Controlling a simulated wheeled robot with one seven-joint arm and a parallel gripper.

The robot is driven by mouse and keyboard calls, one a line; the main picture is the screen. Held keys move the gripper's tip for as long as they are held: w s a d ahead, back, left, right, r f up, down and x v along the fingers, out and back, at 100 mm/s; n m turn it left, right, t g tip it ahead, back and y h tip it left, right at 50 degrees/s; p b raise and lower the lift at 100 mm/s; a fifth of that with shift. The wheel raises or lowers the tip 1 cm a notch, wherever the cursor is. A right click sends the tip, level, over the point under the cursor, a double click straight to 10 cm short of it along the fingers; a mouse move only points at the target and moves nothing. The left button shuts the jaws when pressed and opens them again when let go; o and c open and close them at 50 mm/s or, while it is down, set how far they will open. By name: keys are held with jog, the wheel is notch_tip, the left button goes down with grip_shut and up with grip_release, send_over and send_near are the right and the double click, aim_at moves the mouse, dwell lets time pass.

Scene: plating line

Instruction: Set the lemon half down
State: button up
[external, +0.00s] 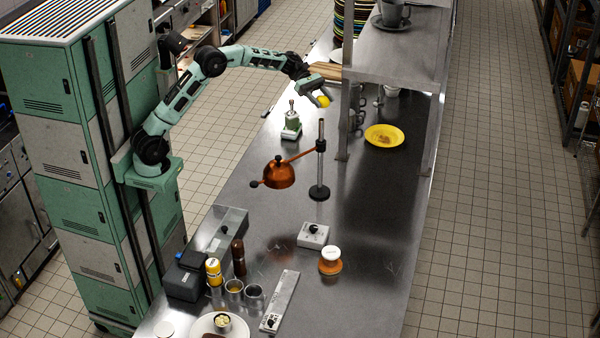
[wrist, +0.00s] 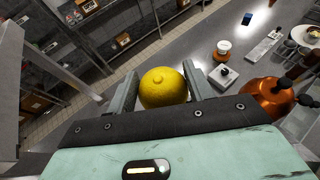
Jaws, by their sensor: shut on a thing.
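The yellow lemon half (wrist: 163,88) sits between the two fingers of my gripper (wrist: 163,84), which is shut on it. Its rounded skin side faces the wrist camera, and its cut face is hidden. In the external view the lemon half (external: 323,101) is a small yellow spot at the end of my gripper (external: 325,97). It is held above the steel counter (external: 270,225), near the left side of the raised shelf.
A yellow plate (external: 384,136) with food lies under the shelf (external: 400,50). Mugs are close behind my gripper. The mid-right counter is clear.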

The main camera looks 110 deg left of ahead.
jog(key=s+a+f, duration=0.2)
jog(key=s+f, duration=0.1)
jog(key=f, duration=0.5)
jog(key=s+a+f+n+t+y+b, duration=0.1)
jog(key=s+a+f, duration=0.1)
jog(key=f, duration=0.6)
jog(key=shift+s+a+f, duration=0.3)
jog(key=shift+s+f, duration=0.05)
jog(key=shift+s, duration=0.45)
jog(key=shift+n+y, duration=0.4)
jog(key=s+f, duration=0.1)
jog(key=f, duration=0.3)
jog(key=s+f+b, duration=0.1)
jog(key=s+f, duration=0.1)
jog(key=f, duration=0.2)
jog(key=s+f+b, duration=0.1)
jog(key=s+f, duration=0.1)
jog(key=f, duration=0.2)
jog(key=shift+s+d, duration=0.1)
jog(key=shift+d, duration=0.1)
jog(key=p, duration=0.2)
send_over(295, 169)
jog(key=w+d, duration=0.1)
jog(key=d, duration=0.2)
notch_tip(295, 169, down, 6)
jog(key=shift+a+r, duration=0.1)
jog(key=shift+r, duration=0.05)
jog(key=shift+f+p, duration=0.5)
jog(key=shift+f, duration=1.8)
